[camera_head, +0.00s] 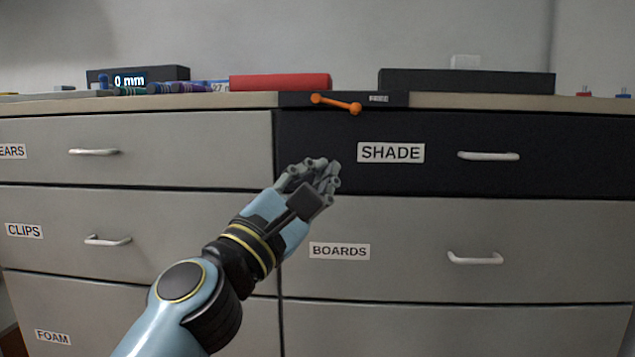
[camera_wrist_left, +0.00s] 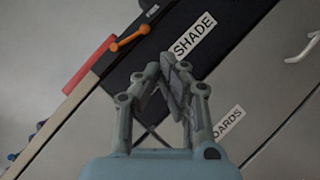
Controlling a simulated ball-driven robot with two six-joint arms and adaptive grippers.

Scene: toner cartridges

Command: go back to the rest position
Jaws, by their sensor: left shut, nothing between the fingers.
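My left gripper (camera_head: 326,172) is shut and empty. It is raised in front of the drawer cabinet, near the left end of the dark SHADE drawer (camera_head: 430,180). In the left wrist view the gripper's fingertips (camera_wrist_left: 172,62) are together just beside the SHADE label (camera_wrist_left: 195,36). No object shows between the fingers. The right gripper is in neither view.
The cabinet has several grey drawers with pale handles, including BOARDS (camera_head: 400,280) and CLIPS (camera_head: 180,230); all look closed. On top are an orange bar with knobbed ends (camera_head: 336,103), a red box (camera_head: 280,82) and a long black box (camera_head: 420,82).

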